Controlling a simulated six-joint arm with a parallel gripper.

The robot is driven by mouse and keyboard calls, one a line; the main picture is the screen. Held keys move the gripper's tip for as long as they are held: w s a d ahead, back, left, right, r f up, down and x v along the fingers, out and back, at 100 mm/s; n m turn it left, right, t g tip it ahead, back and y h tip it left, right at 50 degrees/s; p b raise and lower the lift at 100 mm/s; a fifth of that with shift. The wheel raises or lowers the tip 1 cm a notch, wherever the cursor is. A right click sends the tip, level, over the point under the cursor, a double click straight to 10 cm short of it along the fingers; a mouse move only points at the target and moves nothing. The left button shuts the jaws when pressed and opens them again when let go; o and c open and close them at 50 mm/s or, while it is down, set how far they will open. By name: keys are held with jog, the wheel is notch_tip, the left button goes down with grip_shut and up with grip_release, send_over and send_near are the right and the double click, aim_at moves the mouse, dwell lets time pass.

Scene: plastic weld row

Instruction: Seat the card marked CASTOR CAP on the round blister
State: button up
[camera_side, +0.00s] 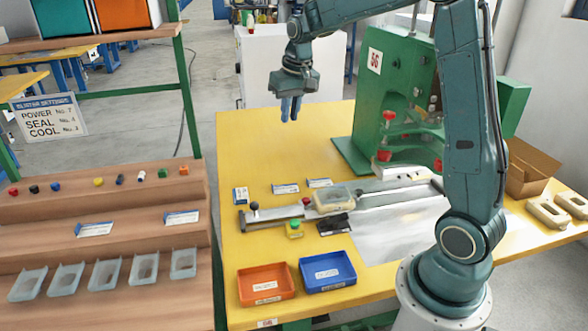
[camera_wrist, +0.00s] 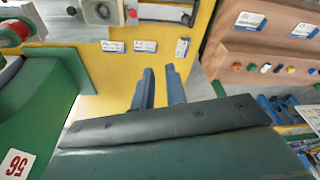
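My gripper (camera_side: 290,108) hangs high above the back left of the yellow table. In the wrist view its two blue fingers (camera_wrist: 158,88) stand apart with nothing between them. Three small blue-and-white cards lie on the table: a left card (camera_side: 240,195), a middle card (camera_side: 286,188) and a right card (camera_side: 320,183). Their print is too small to read, so I cannot tell which is CASTOR CAP. A beige nest (camera_side: 335,200) sits on the slide rail; in the wrist view the nest (camera_wrist: 101,12) shows a round shape, perhaps the round blister.
A green press (camera_side: 385,95) stands behind the rail. Orange (camera_side: 266,284) and blue (camera_side: 327,271) bins sit at the table's front. The wooden stepped rack (camera_side: 60,212) at left holds two more cards and several clear blisters (camera_side: 105,272). The table's back left is clear.

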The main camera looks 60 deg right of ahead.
jog(key=w+d+f+m+g, duration=0.1)
jog(key=w+d+f, duration=0.2)
jog(key=d+f, duration=0.25)
jog(key=w+d+f+m, duration=0.1)
jog(key=w+d+f, duration=0.2)
jog(key=d+f, duration=0.25)
jog(key=m+g, duration=0.1)
jog(key=m, duration=0.1)
send_over(307, 180)
jog(key=shift+y, duration=0.4)
notch_tip(307, 180, down, 15)
jog(key=shift+s, duration=0.1)
jog(key=shift+f, duration=0.2)
jog(key=shift+f, duration=3.3)
jog(key=shift+c, duration=0.4)
